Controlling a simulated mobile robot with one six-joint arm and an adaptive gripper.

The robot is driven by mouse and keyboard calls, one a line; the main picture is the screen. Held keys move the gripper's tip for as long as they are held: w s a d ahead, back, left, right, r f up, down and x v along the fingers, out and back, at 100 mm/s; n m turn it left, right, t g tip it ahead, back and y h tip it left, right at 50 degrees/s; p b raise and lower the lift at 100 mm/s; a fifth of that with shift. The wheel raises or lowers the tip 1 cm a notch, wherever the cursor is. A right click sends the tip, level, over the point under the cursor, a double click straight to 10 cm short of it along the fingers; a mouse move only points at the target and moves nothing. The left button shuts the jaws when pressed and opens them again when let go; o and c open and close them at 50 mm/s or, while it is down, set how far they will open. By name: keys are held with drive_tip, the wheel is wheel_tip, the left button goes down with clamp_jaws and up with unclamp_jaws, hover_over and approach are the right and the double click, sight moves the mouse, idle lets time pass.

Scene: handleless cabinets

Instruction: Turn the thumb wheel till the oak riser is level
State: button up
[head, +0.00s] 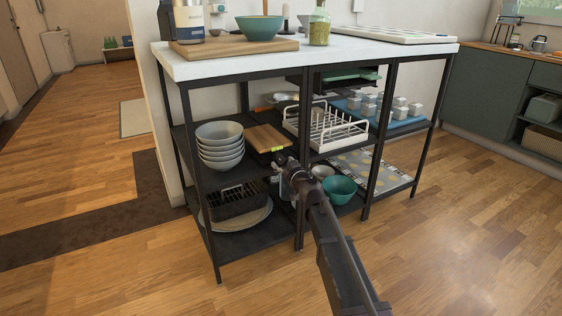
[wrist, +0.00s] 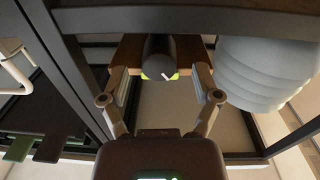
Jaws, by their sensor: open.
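The oak riser (head: 268,138) stands on the left bay's middle shelf, beside stacked bowls. A yellow-green level vial (head: 277,149) shows on its front edge; I cannot make out the bubble or tell whether the riser is level. In the wrist view the riser (wrist: 129,56) lies behind a dark round thumb wheel (wrist: 161,52) with a white mark, and green shows on both sides of the wheel's lower edge. My gripper (head: 284,163) is at the riser's front. Its open fingers (wrist: 162,84) stand apart on either side of the wheel; I cannot see contact.
Grey bowls (head: 220,146) stand close by; they also show in the wrist view (wrist: 262,68). A black shelf post (head: 301,205) is just right of my gripper. A white dish rack (head: 325,127) stands in the middle bay. A black basket (head: 237,200) is below.

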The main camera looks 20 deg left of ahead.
drive_tip(key=shift+x, duration=1.05)
clamp_jaws()
drive_tip(key=shift+d, duration=0.15)
